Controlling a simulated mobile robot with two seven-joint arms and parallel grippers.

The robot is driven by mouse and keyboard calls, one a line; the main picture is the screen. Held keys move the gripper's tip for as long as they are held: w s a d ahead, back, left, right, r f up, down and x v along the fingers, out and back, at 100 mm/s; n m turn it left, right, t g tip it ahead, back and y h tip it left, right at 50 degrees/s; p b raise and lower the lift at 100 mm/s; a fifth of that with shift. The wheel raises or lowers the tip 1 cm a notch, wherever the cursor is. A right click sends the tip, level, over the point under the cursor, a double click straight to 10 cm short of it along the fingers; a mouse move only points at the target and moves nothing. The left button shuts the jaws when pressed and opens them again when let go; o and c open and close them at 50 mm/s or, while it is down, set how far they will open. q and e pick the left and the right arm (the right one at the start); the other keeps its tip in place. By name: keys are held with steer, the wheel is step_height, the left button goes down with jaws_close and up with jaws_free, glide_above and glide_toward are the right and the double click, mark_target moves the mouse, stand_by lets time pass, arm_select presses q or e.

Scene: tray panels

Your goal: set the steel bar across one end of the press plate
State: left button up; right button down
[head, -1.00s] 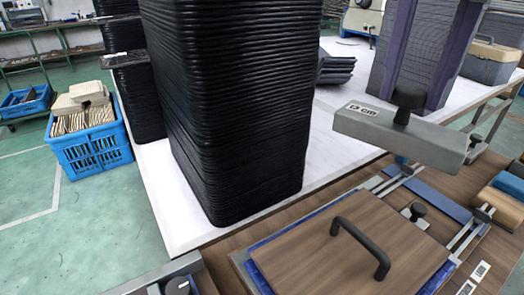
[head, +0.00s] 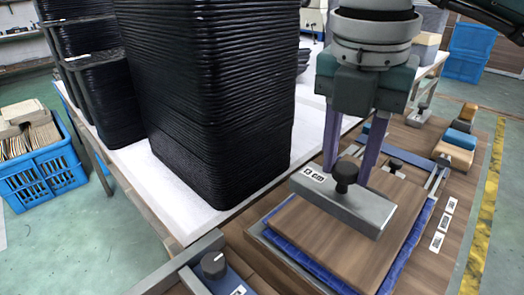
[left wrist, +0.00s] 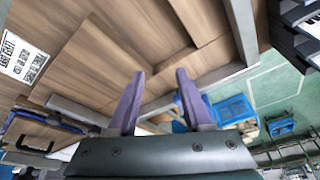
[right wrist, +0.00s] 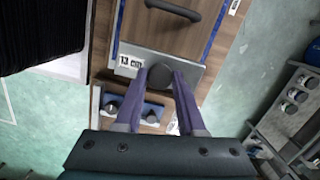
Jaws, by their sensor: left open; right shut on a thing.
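The steel bar (head: 325,200) is grey, with a "13 cm" label and a black knob (head: 345,178) on top. My right gripper (head: 350,172) is shut on the knob, and the right wrist view also shows the bar (right wrist: 193,75) between plate and fingers. The brown wooden press plate (head: 385,250) lies below in a blue-lined tray. The bar appears over the plate; whether it touches is unclear. My left gripper (left wrist: 157,95) is open and empty, outside the head view.
A tall stack of black trays (head: 215,90) stands close left of the plate. A blue unit with a black knob (head: 215,266) is at the front. Label cards (head: 444,222) lie to the right. Small blocks (head: 455,155) sit at the back right.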

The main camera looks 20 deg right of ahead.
mark_target(339, 192)
step_height(339, 192, down, 7)
steer(key=shift+b, duration=0.3)
steer(key=shift+f, duration=0.15)
steer(key=c, duration=0.5)
jaws_free()
